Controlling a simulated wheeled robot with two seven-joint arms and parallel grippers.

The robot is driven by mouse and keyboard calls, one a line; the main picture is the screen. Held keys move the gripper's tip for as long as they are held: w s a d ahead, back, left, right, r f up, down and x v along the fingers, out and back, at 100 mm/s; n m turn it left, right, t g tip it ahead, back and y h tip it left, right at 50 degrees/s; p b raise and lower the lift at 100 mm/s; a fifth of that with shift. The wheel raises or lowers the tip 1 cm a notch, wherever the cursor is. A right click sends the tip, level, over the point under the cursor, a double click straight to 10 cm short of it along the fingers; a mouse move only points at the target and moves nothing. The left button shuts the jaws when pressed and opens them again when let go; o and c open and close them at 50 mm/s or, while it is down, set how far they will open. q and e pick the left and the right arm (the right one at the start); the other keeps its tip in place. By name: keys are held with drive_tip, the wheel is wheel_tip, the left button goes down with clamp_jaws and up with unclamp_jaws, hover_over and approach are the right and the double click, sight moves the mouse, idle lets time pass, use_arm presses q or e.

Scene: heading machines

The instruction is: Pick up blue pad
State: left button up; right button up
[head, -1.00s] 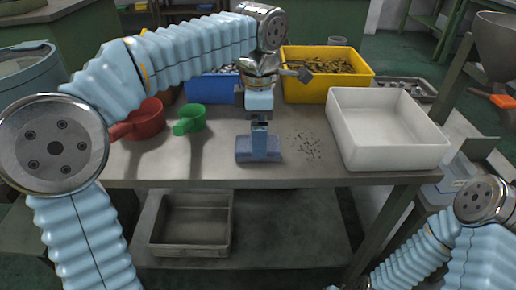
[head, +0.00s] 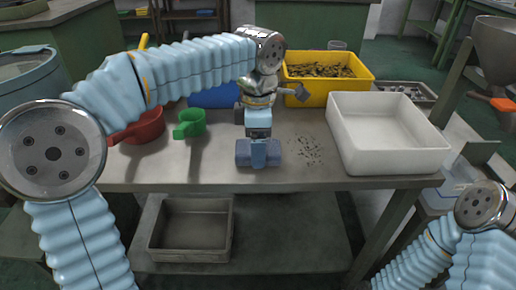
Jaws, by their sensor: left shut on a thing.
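The blue pad (head: 243,153) is a small blue-grey block near the front edge of the metal table, at the middle of the head view. My left gripper (head: 259,158) comes down on it from above and is shut on it. The fingers cover the middle of the pad, and its two ends show on either side. I cannot tell whether the pad touches the table. My right arm shows at the lower right, but its gripper is out of view.
A white tray (head: 385,162) stands right of the pad, with scattered dark bits (head: 308,150) between. Behind are a yellow bin (head: 320,95) of metal parts and a blue bin (head: 212,97). A green scoop (head: 190,125) and red scoop (head: 147,126) lie left. A grey tray (head: 190,253) sits below.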

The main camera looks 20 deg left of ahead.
use_arm(q)
drive_tip(key=shift+r, duration=0.1)
drive_tip(key=shift+r, duration=0.2)
wheel_tip(320, 180, up, 3)
drive_tip(key=shift+f, duration=0.1)
drive_tip(key=s+a+r, duration=0.3)
drive_tip(key=s+r, duration=0.6)
drive_tip(key=s, duration=0.4)
drive_tip(key=shift+s+a+r, duration=0.15)
drive_tip(key=shift+s+r, duration=0.15)
drive_tip(key=o, duration=0.4)
drive_tip(key=shift+c, duration=1.4)
drive_tip(key=shift+w, duration=0.1)
